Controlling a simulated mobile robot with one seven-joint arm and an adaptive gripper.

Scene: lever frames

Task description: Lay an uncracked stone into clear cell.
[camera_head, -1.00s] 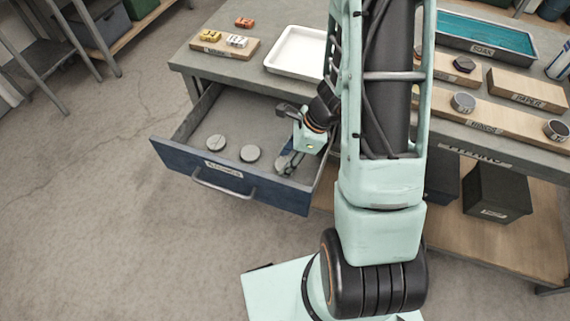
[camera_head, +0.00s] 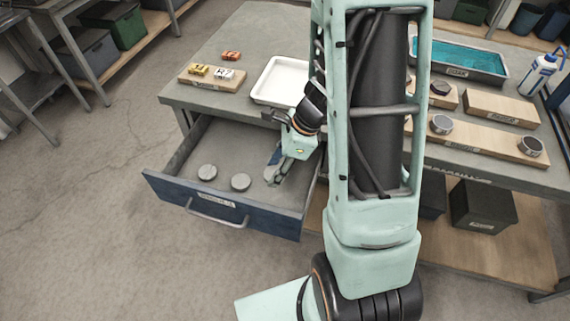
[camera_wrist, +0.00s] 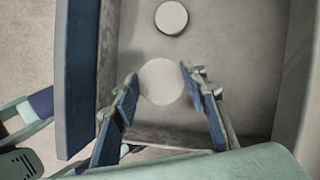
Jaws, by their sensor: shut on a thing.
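My gripper (camera_wrist: 160,76) is low inside the open drawer at its right side, its blue-padded fingers shut on a pale round stone (camera_wrist: 161,82). That stone also shows at the fingertips in the head view (camera_head: 270,174), partly hidden by them. I cannot tell whether it is clear of the drawer floor. Two other grey round stones lie in the drawer to the left, one farther left (camera_head: 207,172) and one nearer my gripper (camera_head: 241,182). One loose stone also shows at the top of the wrist view (camera_wrist: 171,17). Cracks on the held stone are not visible. No cell is labelled readably as clear.
The blue-fronted drawer (camera_head: 170,188) has raised walls around my gripper. On the bench stand an empty white tray (camera_head: 262,95), a wooden block with tags (camera_head: 190,79), a teal-filled soak tray (camera_head: 500,75) and wooden boards (camera_head: 480,138) holding round pieces.

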